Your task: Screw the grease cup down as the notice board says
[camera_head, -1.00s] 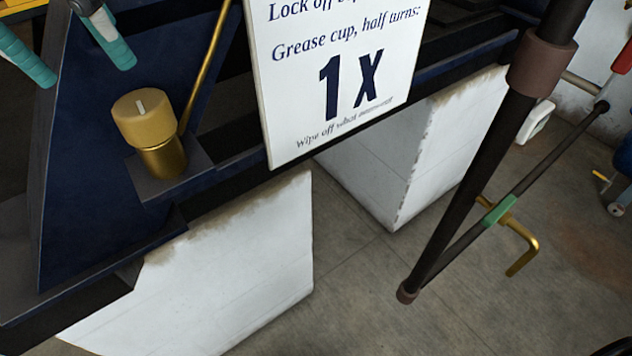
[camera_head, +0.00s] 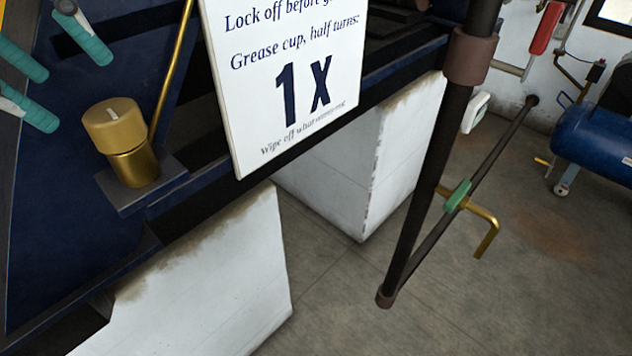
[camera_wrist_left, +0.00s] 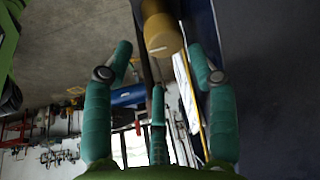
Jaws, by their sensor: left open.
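The grease cup (camera_head: 124,150) is a brass cylinder with a wider, duller cap and a pale line on its top. It stands upright on a small dark blue ledge (camera_head: 128,200). It also shows at the top of the left wrist view (camera_wrist_left: 162,32). My left gripper (camera_head: 75,82) has teal fingers, spread open and empty. It is to the upper left of the cup in the head view, apart from it. In the left wrist view its fingers (camera_wrist_left: 158,70) point towards the cup. The white notice board (camera_head: 290,65) reads "Grease cup, half turns: 1 x". My right gripper is not in view.
A thin brass pipe (camera_head: 172,70) rises behind the cup. White plinths (camera_head: 215,275) stand below the dark blue frame. A dark pipe (camera_head: 440,150) and a brass handle with a green part (camera_head: 457,194) are at right. A blue tank (camera_head: 590,140) stands farther right.

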